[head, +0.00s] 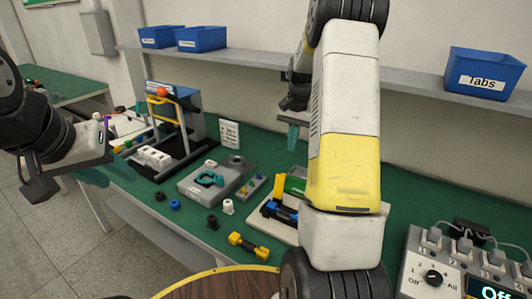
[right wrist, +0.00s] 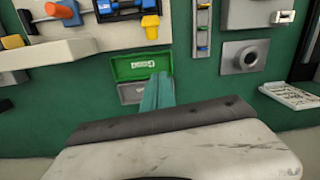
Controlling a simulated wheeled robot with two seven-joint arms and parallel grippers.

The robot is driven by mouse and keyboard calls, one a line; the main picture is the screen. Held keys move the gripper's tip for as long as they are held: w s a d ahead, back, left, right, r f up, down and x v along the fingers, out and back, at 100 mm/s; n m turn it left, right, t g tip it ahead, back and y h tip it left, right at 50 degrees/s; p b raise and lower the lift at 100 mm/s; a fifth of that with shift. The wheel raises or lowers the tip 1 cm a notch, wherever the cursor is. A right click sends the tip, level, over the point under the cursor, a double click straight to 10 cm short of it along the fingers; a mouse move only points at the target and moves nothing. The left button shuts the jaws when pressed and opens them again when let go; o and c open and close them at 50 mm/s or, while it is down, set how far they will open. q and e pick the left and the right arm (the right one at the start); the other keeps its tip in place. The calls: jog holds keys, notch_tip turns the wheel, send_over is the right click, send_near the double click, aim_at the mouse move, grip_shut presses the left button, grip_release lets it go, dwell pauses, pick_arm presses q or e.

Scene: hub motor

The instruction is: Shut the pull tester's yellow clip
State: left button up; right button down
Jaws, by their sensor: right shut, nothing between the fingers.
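The pull tester (head: 262,222) is a pale base with blue and black parts, partly hidden behind my right arm in the head view. Its yellow clip (head: 280,184) shows at the far end, and in the right wrist view the clip (right wrist: 150,27) is beside a blue part. I cannot tell the clip's exact angle. My right gripper (head: 293,136) is shut and empty, above and beyond the tester, apart from the clip. Its teal fingers (right wrist: 155,95) overlap a green box in the right wrist view. My left gripper (head: 105,175) is open and empty at the far left.
A green box (head: 297,185) lies beyond the tester. To its left are a small tray of coloured parts (head: 251,187) and a grey block (head: 200,185). A yellow-and-black part (head: 248,246) lies in front. A switch box (head: 420,265) stands at right; a shelf (head: 260,62) runs behind.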

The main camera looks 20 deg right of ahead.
aim_at(281, 186)
notch_tip(281, 186, down, 10)
jog(key=s+a+r, duration=0.2)
jog(key=s+a, duration=0.1)
jog(key=shift+a, duration=0.1)
dwell(0.5)
